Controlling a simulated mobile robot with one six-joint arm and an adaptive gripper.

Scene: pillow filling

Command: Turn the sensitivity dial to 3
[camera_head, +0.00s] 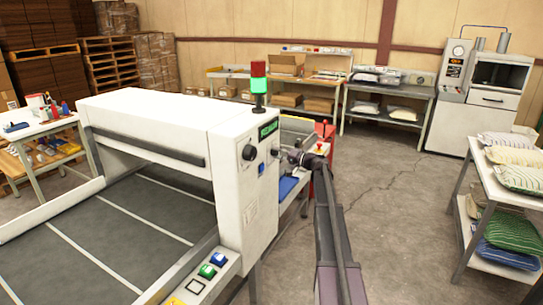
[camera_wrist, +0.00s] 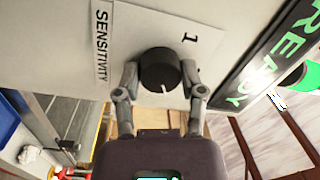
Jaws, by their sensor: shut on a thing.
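The sensitivity dial (camera_wrist: 158,66) is a round black knob with a white pointer line, on a pale panel in the wrist view. Its pointer line is toward the bottom of that picture, on the side facing my gripper. A printed "1" shows above and right of the dial, and a SENSITIVITY label (camera_wrist: 101,45) is to its left. My gripper (camera_wrist: 160,74) has a finger on each side of the dial and is shut on it.
A pillow shelf (camera_head: 515,195) stands right; the floor between is clear.

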